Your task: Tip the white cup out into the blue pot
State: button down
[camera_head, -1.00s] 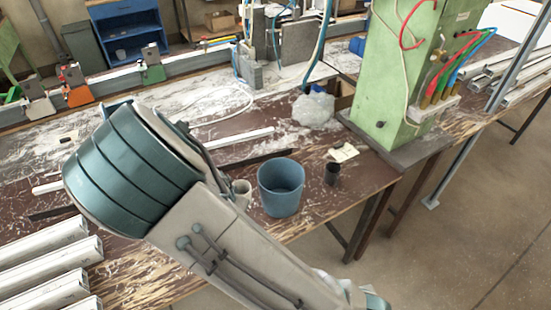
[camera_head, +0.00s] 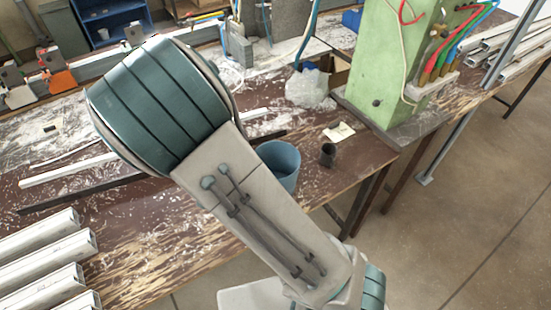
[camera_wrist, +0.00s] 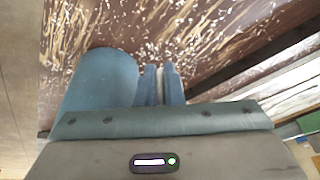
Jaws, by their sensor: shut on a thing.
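The blue pot (camera_head: 284,168) stands upright near the front edge of the bench, its lower left part hidden by my arm in the head view. In the wrist view the pot (camera_wrist: 103,78) shows large, left of my fingers and partly behind the gripper body. My gripper (camera_wrist: 160,84) is shut on the white cup (camera_wrist: 160,86), of which only a thin pale strip shows between the two blue-grey fingers. In the head view my arm hides the gripper and the cup. I cannot tell the cup's tilt or what is in it.
A small dark cup (camera_head: 328,155) stands right of the pot. A pale note (camera_head: 339,132), a clear plastic bag (camera_head: 307,88) and a green machine (camera_head: 385,65) are behind. White profiles (camera_head: 48,255) lie at the left. The bench's front edge is close to the pot.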

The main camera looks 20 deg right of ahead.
jog(key=d+r+m+y+b, duration=0.1)
jog(key=d+r+y+b, duration=0.5)
jog(key=r+y+b, duration=0.2)
jog(key=shift+d+m+t+y+b, duration=0.15)
jog(key=shift+m+t+y+b, duration=0.2)
jog(key=shift+y+b, duration=0.7)
jog(key=shift+d+f+y+b, duration=0.15)
jog(key=shift+y+b, duration=0.25)
jog(key=shift+y, duration=0.05)
